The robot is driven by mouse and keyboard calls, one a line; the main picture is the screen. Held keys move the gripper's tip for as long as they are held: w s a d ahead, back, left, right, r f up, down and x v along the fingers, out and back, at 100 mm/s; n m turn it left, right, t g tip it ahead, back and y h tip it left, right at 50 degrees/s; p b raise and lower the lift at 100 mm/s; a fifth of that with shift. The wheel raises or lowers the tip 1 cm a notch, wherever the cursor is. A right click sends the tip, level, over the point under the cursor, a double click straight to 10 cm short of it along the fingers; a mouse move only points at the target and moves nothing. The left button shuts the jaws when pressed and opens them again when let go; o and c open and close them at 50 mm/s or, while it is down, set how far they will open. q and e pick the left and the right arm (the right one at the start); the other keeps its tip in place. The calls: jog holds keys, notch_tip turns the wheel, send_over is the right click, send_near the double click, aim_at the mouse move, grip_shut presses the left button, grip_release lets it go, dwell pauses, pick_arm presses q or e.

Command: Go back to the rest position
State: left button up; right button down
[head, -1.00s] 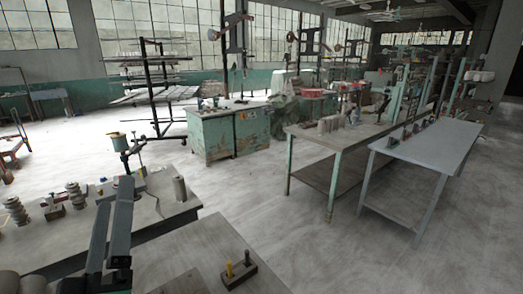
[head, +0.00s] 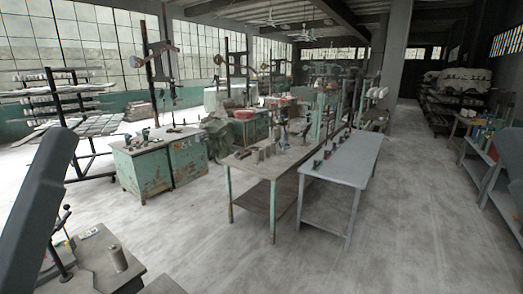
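Part of one of my arms (head: 38,205) shows as a dark grey link at the left edge of the head view. Neither of my grippers is in view. No clay trimmings can be made out at this distance.
A worktable with a grey cylinder (head: 118,258) stands at the lower left. Green cabinets (head: 150,172) stand beyond it. A wooden-topped table (head: 262,165) and a grey table (head: 345,158) stand in the middle. Loaded shelves (head: 455,95) are at the right. The floor (head: 400,235) at front right is clear.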

pick_arm(q)
notch_tip(320, 180, up, 15)
jog(key=p, duration=1.1)
pick_arm(e)
notch_tip(320, 180, up, 15)
